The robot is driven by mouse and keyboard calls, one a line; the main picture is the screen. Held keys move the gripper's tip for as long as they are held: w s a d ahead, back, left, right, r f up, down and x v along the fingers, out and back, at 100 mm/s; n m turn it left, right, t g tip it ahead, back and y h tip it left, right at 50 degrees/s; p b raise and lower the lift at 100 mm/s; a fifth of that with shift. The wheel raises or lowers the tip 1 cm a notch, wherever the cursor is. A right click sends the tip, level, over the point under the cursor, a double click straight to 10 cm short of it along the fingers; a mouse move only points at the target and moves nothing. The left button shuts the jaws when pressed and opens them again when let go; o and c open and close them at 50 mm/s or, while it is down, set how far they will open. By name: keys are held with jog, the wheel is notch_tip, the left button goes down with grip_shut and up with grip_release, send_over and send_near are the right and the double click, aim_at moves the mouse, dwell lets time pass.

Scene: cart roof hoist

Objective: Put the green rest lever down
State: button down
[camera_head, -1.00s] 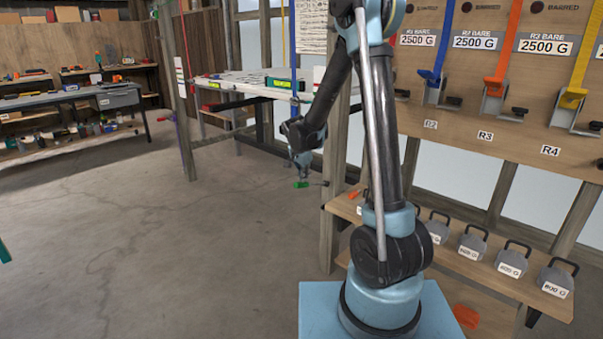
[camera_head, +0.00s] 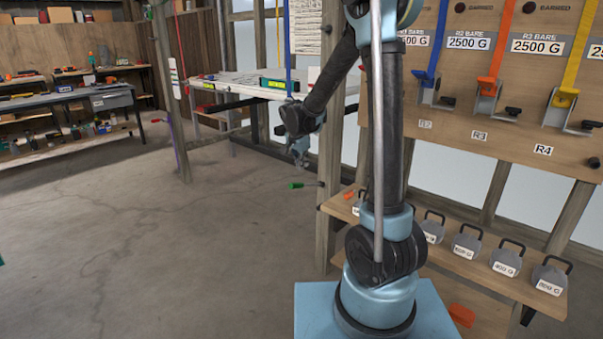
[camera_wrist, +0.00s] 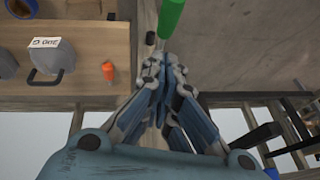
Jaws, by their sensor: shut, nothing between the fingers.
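The green rest lever (camera_head: 296,185) sticks out to the left of a wooden post on a thin dark rod, roughly level, low in the head view. My gripper (camera_head: 300,160) is above it, apart from it, with its fingers pointing down. In the wrist view the green lever (camera_wrist: 171,17) shows at the top edge, beyond the tips of my gripper (camera_wrist: 164,68). The fingers are closed together with nothing between them. Part of the lever is cut off by the wrist picture's edge.
A wooden shelf (camera_head: 462,262) with several grey weights stands right of the post, below a board of coloured straps (camera_head: 490,60). An orange handle (camera_wrist: 108,71) lies on the shelf. A pale table frame (camera_head: 240,88) stands behind.

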jog(key=v, duration=0.7)
jog(key=s+d+r+n, duration=0.2)
jog(key=s+d+n, duration=0.1)
jog(key=s+d, duration=0.7)
jog(key=s+d+f+n, duration=0.2)
jog(key=s+f, duration=0.1)
jog(key=s, duration=0.5)
jog(key=s+d+f+n+g+y, duration=0.1)
jog(key=s+d+f+n, duration=0.1)
jog(key=s, duration=0.7)
jog(key=s+d+f+n, duration=0.3)
jog(key=s+d+f, duration=0.1)
jog(key=s, duration=0.5)
jog(key=shift+f+g+y, duration=0.2)
jog(key=shift+g+y, duration=0.1)
jog(key=shift+g, duration=0.1)
jog(key=shift+w+f, duration=0.15)
jog(key=shift+w, duration=0.05)
